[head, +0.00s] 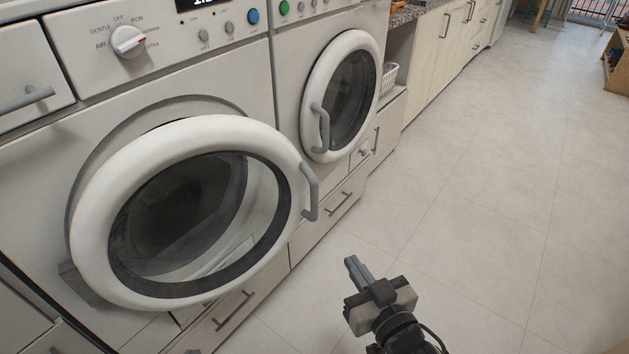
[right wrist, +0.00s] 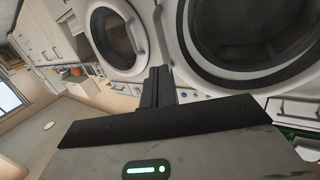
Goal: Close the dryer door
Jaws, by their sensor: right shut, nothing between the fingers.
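The near machine's round white door (head: 285,237) stands partly open in the head view, swung out from the front panel, with its hinge at the left and a grey handle (head: 311,192) at its right edge. My right gripper (head: 354,266) is shut and empty, in front of the machines, below and to the right of that handle and apart from it. The right wrist view shows its closed fingers (right wrist: 157,82) with round machine doors beyond them. My left gripper is not in view.
A second machine with a round door (head: 310,95), which looks closed, stands to the right. Drawers (head: 343,200) with bar handles lie beneath the machines. Wooden cabinets (head: 437,40) and a white basket (head: 388,78) are further back. The tiled floor (head: 470,190) at right is clear.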

